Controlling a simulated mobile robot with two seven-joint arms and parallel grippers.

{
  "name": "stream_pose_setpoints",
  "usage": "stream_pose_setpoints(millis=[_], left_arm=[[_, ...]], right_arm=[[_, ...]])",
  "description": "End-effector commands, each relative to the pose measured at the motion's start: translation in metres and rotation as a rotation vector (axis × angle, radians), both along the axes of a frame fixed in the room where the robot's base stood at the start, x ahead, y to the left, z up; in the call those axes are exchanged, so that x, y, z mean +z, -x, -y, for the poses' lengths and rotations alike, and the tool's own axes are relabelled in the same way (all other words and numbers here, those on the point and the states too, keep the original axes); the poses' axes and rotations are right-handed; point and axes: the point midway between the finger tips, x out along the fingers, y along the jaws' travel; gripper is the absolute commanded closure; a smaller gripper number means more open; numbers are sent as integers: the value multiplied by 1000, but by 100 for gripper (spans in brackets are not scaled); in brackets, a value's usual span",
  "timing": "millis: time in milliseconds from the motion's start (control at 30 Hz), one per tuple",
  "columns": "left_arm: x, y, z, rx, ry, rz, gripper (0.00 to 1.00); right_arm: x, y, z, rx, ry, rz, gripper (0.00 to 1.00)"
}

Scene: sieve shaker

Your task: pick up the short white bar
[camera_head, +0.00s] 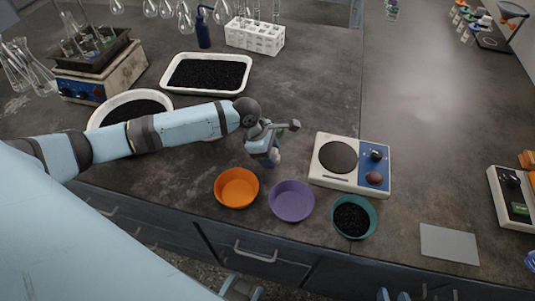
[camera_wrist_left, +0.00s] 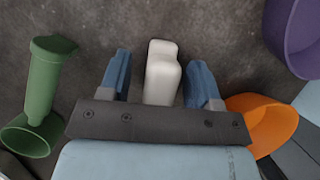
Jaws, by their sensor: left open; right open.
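The short white bar (camera_wrist_left: 162,72) shows in the left wrist view, lying on the dark worktop between the two blue fingers of my left gripper (camera_wrist_left: 160,85). The fingers are open on either side of it, with a visible gap at each side. In the head view my left gripper (camera_head: 265,155) points down at the worktop behind the orange and purple bowls, and it mostly hides the bar.
An orange bowl (camera_head: 237,188), a purple bowl (camera_head: 291,201) and a teal bowl (camera_head: 366,230) with black grains stand along the front edge. A green funnel-like object (camera_wrist_left: 45,90) lies left of my left gripper in the wrist view.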

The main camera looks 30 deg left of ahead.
Motion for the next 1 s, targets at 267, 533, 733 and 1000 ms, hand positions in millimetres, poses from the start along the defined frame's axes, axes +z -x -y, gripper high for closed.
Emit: stream_pose_setpoints(millis=[267, 533, 733, 1000], left_arm=[[0, 0, 0, 0, 0, -1, 88], [1, 0, 0, 0, 0, -1, 97], [9, 0, 0, 0, 0, 0, 97], [59, 0, 0, 0, 2, 3, 97]], right_arm=[[0, 0, -1, 1, -2, 3, 57], [0, 0, -2, 2, -2, 3, 57], [1, 1, -2, 3, -1, 2, 57], [7, 1, -1, 4, 1, 7, 57]])
